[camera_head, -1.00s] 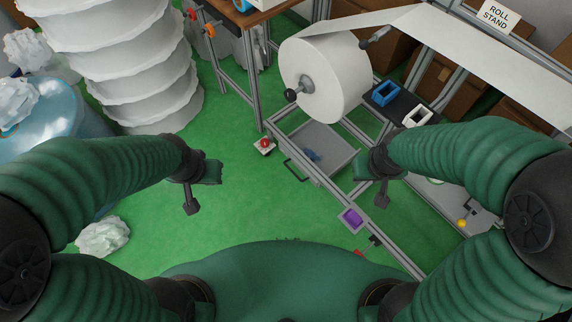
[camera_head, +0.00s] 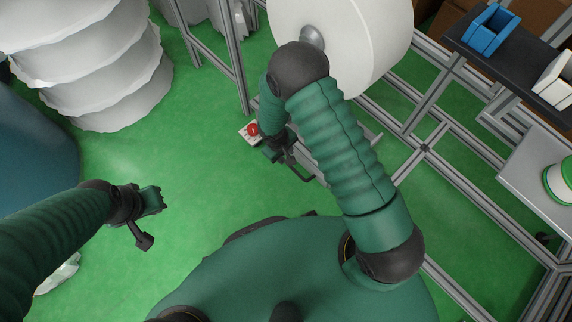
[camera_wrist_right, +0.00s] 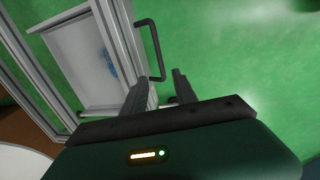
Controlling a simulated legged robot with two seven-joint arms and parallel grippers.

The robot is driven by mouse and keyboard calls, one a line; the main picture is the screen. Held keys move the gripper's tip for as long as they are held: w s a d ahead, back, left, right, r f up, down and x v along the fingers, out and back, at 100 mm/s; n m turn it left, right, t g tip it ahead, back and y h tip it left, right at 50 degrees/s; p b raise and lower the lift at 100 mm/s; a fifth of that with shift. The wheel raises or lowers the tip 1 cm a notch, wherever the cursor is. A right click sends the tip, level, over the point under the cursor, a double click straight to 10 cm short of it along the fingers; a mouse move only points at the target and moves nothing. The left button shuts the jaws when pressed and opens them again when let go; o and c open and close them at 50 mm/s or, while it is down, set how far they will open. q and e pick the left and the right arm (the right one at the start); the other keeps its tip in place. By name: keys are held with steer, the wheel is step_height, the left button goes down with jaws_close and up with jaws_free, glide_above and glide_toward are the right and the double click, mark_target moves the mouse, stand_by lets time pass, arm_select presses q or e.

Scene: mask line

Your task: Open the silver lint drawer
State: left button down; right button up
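The silver lint drawer (camera_wrist_right: 82,58) shows in the right wrist view as a shallow open-topped tray with a small blue item (camera_wrist_right: 109,64) inside. Its black bar handle (camera_wrist_right: 152,50) sticks out from the front. My right gripper (camera_wrist_right: 162,78) is open there. Its fingertips are near the lower end of the handle, and I cannot tell if they touch it. In the head view my right gripper (camera_head: 281,150) is beside the handle (camera_head: 301,175), and my right arm hides most of the drawer. My left gripper (camera_head: 143,222) hangs over green floor, away from the drawer; its finger opening is unclear.
A large white roll (camera_head: 345,35) stands above the drawer in a metal frame (camera_head: 425,148). A red-button box (camera_head: 251,131) is just left of my right gripper. A shelf (camera_head: 495,55) holds a blue bin (camera_head: 493,30). The green floor between my arms is clear.

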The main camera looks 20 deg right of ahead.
steer(key=f+b, duration=0.2)
steer(key=f, duration=0.2)
steer(key=d+f+b, duration=0.1)
steer(key=f+b, duration=0.1)
steer(key=f, duration=0.2)
steer(key=d+f+b, duration=0.1)
steer(key=f+b, duration=0.1)
steer(key=f, duration=0.3)
steer(key=shift+w+d+f, duration=0.1)
steer(key=shift+w+d, duration=0.15)
steer(key=shift+w, duration=0.15)
jaws_close()
stand_by(0.4)
